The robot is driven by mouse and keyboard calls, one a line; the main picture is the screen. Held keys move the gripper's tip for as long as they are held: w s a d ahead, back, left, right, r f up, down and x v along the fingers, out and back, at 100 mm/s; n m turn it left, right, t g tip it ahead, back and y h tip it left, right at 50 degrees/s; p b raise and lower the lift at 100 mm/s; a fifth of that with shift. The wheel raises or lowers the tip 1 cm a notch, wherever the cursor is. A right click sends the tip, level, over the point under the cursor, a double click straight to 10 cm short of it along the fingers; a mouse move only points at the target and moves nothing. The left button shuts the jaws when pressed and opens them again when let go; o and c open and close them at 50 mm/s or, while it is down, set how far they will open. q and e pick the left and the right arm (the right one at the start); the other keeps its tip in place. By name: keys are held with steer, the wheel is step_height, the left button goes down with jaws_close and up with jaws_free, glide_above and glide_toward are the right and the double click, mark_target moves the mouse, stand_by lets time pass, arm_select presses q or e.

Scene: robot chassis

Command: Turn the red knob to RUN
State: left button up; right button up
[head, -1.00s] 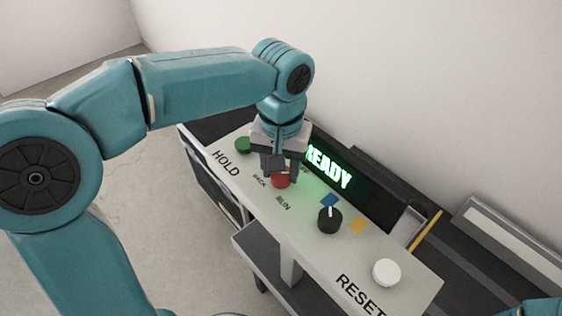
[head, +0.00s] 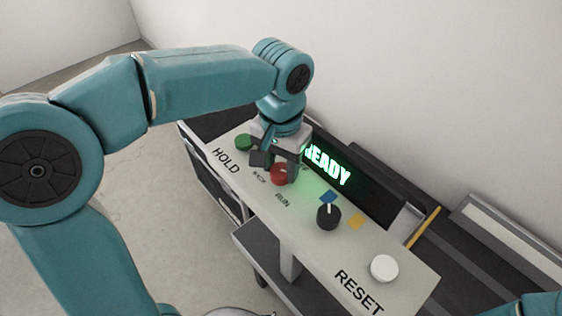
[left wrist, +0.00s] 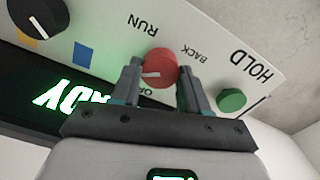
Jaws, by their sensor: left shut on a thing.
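The red knob (head: 279,174) sits on the light panel, between the HOLD and RUN lettering. My left gripper (head: 276,166) is over it, shut on it, with a finger on either side. In the left wrist view the red knob (left wrist: 161,64) shows between the fingertips of my left gripper (left wrist: 160,78). Its white mark points left in that view, between the RUN label (left wrist: 143,25) and the partly hidden OFF label (left wrist: 147,92). The BACK label (left wrist: 195,56) is on the other side. My right gripper is not in view.
A green button (head: 243,142) is beside HOLD. A black knob (head: 328,217), blue and yellow patches, and a white button (head: 384,268) by RESET lie along the panel (head: 300,232). A lit display (head: 330,165), partly covered by my gripper, stands behind. A wall is beyond.

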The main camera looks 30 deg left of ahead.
mark_target(280, 170)
arm_select(q)
steer(key=o, duration=1)
steer(key=shift+r, duration=0.1)
steer(key=shift+o, duration=0.2)
step_height(280, 170, up, 16)
steer(key=p, duration=0.2)
steer(key=shift+r, duration=0.2)
steer(key=shift+s, duration=0.1)
